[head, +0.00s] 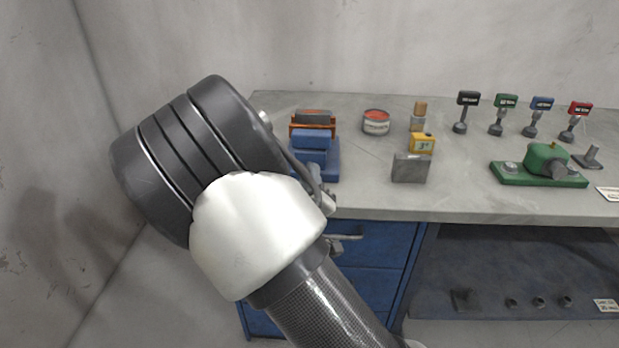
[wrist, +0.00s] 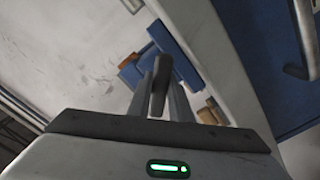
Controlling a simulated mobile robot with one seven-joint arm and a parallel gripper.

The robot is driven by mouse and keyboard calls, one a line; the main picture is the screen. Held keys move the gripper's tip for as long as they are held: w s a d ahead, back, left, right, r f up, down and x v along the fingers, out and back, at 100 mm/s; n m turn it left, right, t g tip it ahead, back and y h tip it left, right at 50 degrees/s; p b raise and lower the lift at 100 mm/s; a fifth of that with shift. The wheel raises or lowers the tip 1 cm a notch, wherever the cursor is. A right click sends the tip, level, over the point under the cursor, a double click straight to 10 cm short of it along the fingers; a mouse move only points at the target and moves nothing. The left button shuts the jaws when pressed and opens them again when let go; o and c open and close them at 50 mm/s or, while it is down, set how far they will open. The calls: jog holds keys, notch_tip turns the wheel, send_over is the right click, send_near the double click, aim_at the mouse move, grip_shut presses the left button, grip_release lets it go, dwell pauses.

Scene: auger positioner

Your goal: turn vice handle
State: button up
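The blue vice (head: 311,141) stands at the left front of the grey bench in the head view. My arm covers part of its near side. Blue vice parts (wrist: 178,38) also show beyond my fingers in the wrist view. My gripper (wrist: 161,92) points toward the vice; its two grey fingers stand on either side of a dark grey bar (wrist: 161,78). The bar may be the vice handle. I cannot tell whether the fingers touch it or are apart from it. In the head view, my gripper is mostly hidden behind my arm near the bench's front edge.
A grey bench (head: 460,205) carries a red-topped tin (head: 376,122), a yellow box (head: 422,143), a grey block (head: 410,168) and a green-based device (head: 540,168). Blue drawers (head: 378,270) with a protruding handle (head: 346,237) lie below. A wall closes off the left.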

grip_shut()
jog(key=m+b, duration=0.2)
jog(key=shift+f+b, duration=0.35)
jog(key=shift+r+m+b, duration=0.15)
jog(key=shift+m+b, duration=0.6)
jog(key=shift+m, duration=0.35)
jog(key=shift+a+r, duration=0.1)
jog(key=shift+r, duration=0.05)
jog(key=o, duration=0.9)
grip_release()
jog(key=shift+c, duration=0.2)
